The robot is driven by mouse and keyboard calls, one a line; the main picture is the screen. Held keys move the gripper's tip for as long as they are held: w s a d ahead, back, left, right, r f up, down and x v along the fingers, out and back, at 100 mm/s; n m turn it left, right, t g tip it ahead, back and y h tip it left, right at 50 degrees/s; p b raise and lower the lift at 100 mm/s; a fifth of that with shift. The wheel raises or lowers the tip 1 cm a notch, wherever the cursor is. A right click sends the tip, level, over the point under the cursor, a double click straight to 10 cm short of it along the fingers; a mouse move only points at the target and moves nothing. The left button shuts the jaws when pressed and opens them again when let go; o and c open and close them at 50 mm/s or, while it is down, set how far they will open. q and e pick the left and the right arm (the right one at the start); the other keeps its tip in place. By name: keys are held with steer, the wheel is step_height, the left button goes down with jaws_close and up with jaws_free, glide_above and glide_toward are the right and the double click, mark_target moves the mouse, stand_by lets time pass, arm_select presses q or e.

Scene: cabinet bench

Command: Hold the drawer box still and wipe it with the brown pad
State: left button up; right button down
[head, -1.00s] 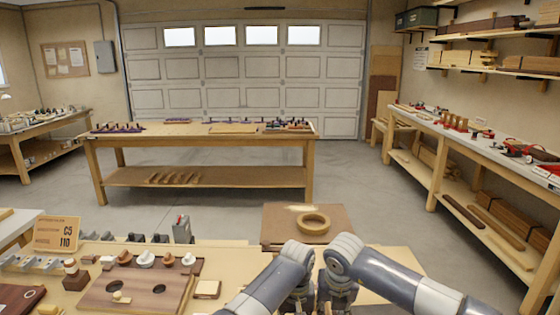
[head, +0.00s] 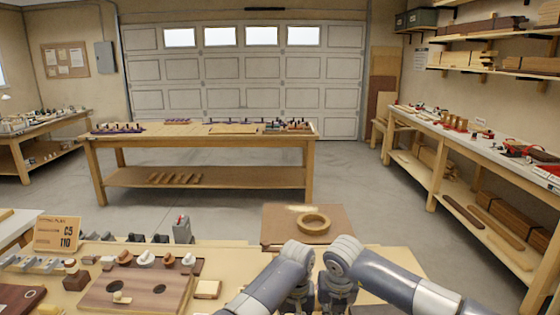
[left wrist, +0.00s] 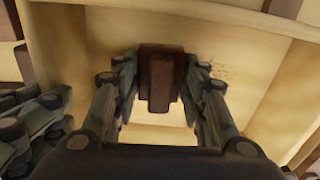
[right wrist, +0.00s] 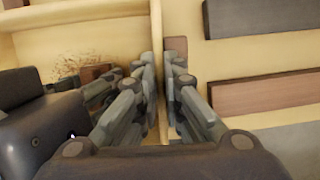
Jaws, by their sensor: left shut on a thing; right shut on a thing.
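The drawer box (left wrist: 255,22) is a pale wooden open box with raised walls, seen from close up in both wrist views. My left gripper (left wrist: 160,82) is inside it, shut on the brown pad (left wrist: 161,62), a dark brown block between its fingers. The right wrist view also shows the pad (right wrist: 92,73) at the left. My right gripper (right wrist: 164,75) is shut on a thin wall of the drawer box (right wrist: 157,18). Dark specks (left wrist: 218,70) lie on the box floor beside the pad. In the head view my arms hide the box and fingertips.
Dark and reddish wooden strips (right wrist: 270,95) lie just right of the box wall. In the head view a tape ring (head: 313,222) rests on a brown board (head: 275,225) beyond my arms. A wooden board with holes (head: 140,290) and small parts fill the bench at left.

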arm_select(q)
steer(key=shift+f, duration=0.55)
stand_by(1.3)
steer(key=shift+a, duration=1.8)
steer(key=shift+a+f, duration=0.1)
steer(key=shift+a, duration=1.8)
steer(key=shift+d, duration=1.9)
steer(key=shift+d, duration=0.1)
